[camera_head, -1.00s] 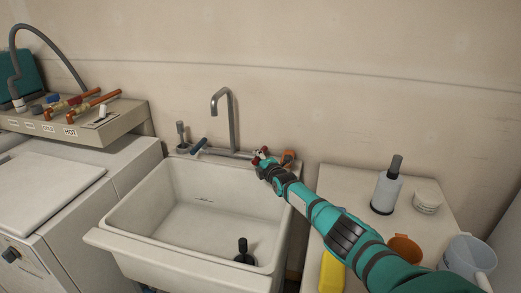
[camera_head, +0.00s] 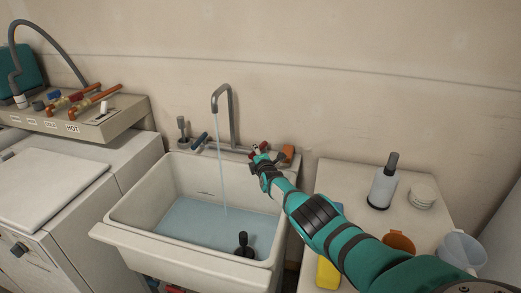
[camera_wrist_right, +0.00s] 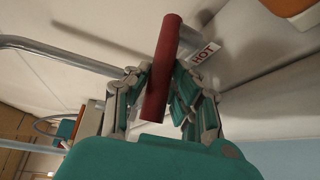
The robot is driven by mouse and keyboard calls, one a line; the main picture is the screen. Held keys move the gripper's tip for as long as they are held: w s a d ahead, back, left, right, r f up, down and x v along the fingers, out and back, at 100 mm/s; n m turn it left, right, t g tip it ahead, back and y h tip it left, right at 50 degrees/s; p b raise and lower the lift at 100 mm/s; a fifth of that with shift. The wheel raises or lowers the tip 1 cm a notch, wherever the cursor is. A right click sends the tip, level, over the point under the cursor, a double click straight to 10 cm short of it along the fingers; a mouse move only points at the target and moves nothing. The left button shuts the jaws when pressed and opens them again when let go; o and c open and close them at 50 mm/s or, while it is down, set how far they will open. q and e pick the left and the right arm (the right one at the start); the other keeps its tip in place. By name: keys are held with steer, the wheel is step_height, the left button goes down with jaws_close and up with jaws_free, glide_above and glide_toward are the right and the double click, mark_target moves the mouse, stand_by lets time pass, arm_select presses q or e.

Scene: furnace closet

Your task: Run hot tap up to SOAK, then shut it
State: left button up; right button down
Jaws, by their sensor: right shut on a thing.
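The utility sink (camera_head: 130,228) holds a layer of bluish water (camera_head: 195,222). A thin stream (camera_head: 220,165) falls into it from the grey spout (camera_head: 232,112). A small dark mark (camera_head: 205,193) shows on the back inner wall, a little above the water; its lettering is too small to read. My right gripper (camera_head: 262,157) is at the right end of the tap. In the right wrist view my gripper (camera_wrist_right: 162,88) is shut on the red hot tap handle (camera_wrist_right: 165,60), beside a HOT label (camera_wrist_right: 203,53). My left gripper is out of view.
A blue tap handle (camera_head: 199,141) is left of the spout. A black-knobbed plug (camera_head: 243,244) stands in the sink's front right. Right of the sink, a table holds a bottle (camera_head: 383,188), bowls (camera_head: 422,196), an orange cup (camera_head: 400,243) and a pitcher (camera_head: 463,251).

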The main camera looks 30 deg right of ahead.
steer(key=shift+w+a+m+g+h+b, duration=0.2)
steer(key=shift+w+m+g+h+b, duration=0.15)
steer(key=shift+m+h+b, duration=0.35)
steer(key=shift+w+d+r+h, duration=0.1)
steer(key=shift+h, duration=0.3)
steer(key=shift+w+m+g+h+b, duration=0.1)
steer(key=shift+m+g+h+b, duration=0.15)
steer(key=shift+m+h+b, duration=0.25)
steer(key=b, duration=0.2)
steer(key=shift+w+a+f+m+g+h+b, duration=0.2)
steer(key=shift+w+m+g+h+b, duration=0.1)
steer(key=shift+h, duration=0.1)
steer(key=shift+s+r+p, duration=0.1)
steer(key=shift+r+p, duration=0.05)
steer(key=shift+p, duration=0.15)
steer(key=shift+a+f, duration=0.15)
steer(key=shift+f, duration=0.15)
stand_by(5.2)
